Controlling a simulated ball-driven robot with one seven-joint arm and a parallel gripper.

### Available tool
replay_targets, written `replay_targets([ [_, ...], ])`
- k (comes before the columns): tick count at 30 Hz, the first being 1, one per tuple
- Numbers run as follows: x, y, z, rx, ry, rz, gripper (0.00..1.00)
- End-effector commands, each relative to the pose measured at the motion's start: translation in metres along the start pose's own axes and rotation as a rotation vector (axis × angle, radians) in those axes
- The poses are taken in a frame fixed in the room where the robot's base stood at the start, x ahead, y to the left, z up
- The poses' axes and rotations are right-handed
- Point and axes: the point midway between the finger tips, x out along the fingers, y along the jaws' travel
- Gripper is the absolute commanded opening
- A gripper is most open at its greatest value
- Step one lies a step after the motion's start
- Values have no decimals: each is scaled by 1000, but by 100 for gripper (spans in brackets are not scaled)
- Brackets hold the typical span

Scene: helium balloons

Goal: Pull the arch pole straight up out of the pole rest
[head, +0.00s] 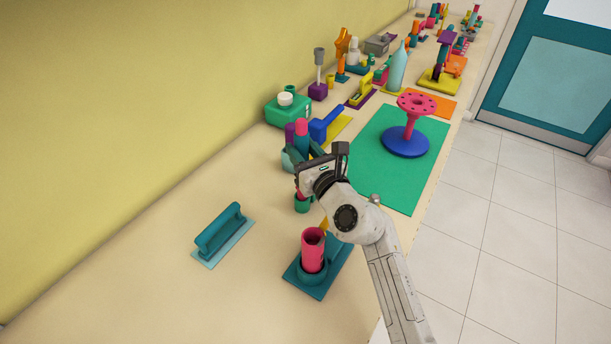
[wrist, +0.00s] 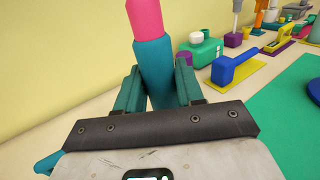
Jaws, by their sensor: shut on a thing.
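The arch pole (wrist: 152,65) is a teal shaft with a pink upper part, standing roughly upright in the wrist view. Its pink part (head: 301,128) also shows in the head view, just beyond my gripper. My gripper (wrist: 158,88) is shut on the teal shaft, with one teal finger on each side of it. In the head view my gripper (head: 305,158) covers much of the shaft. A green cup-shaped holder (head: 303,204), apparently the pole rest, shows just below my gripper. The pole's lower end is hidden, so I cannot tell whether it is inside the holder.
A pink tube (head: 313,252) stands in a teal holder near my arm. A teal handled block (head: 219,232) lies to the left. A green box (head: 288,110) and a blue-handled tool (head: 325,124) stand behind. Bare table lies at the front left.

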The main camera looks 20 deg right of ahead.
Motion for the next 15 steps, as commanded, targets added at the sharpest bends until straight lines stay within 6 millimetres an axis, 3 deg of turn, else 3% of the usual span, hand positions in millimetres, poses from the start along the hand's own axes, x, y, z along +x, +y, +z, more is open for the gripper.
replay_targets([
  [15, 0, 0, 32, 0, -1, -1, 0],
])
